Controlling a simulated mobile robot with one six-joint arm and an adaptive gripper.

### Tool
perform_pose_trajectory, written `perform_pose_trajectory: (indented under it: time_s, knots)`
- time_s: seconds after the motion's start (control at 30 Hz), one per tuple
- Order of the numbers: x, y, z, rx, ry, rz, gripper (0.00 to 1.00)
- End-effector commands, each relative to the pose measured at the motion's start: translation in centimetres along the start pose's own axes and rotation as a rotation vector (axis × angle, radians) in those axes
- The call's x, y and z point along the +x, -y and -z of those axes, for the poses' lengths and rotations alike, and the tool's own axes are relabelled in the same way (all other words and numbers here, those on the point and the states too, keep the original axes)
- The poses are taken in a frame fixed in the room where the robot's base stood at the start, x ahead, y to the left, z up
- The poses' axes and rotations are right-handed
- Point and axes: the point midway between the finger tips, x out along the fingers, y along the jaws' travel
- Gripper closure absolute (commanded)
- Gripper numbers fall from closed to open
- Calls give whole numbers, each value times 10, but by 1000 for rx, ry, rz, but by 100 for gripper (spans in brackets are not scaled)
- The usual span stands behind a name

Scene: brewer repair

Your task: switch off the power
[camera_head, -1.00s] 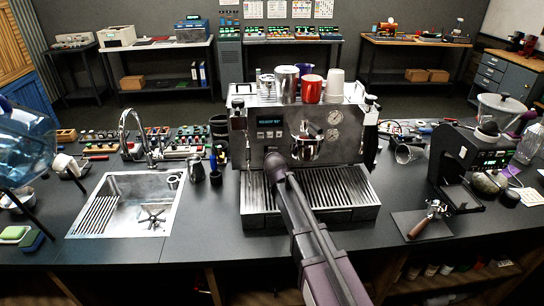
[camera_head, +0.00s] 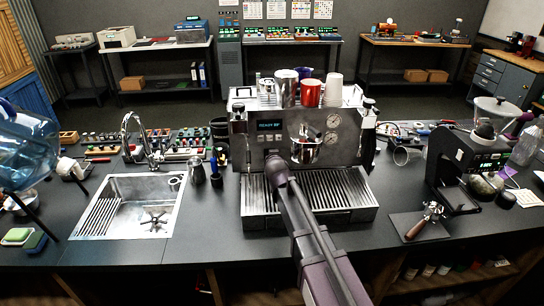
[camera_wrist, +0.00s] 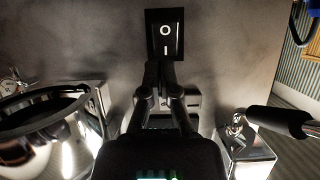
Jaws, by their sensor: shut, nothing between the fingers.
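The power switch (camera_wrist: 164,38) is a black rocker marked O and I on the machine's grey panel, at the top middle of the wrist view. My gripper (camera_wrist: 161,70) is shut and empty, with its fingertips at the switch's lower edge; I cannot tell whether they touch it. The espresso machine (camera_head: 345,150) stands on the counter in the head view, with its blue-lit display (camera_head: 269,125) on. My arm reaches up to its front panel and hides the switch there.
A round metal part (camera_wrist: 45,125) is left of my gripper in the wrist view; a black-handled metal part (camera_wrist: 245,140) is to the right. Cups (camera_head: 310,93) stand on the machine. A sink (camera_head: 135,205) lies left, a grinder (camera_head: 465,165) right.

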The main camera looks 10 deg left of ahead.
Motion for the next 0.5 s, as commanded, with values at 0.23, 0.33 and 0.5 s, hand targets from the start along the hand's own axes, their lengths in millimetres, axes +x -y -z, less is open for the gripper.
perform_pose_trajectory:
  time_s: [0.23, 0.33, 0.5]
  knots:
    - [-45, 0, 8, -1, 0, 2, 100]
    - [-61, 0, 9, -1, 0, 2, 100]
    - [-85, 0, 11, -1, 0, 2, 100]
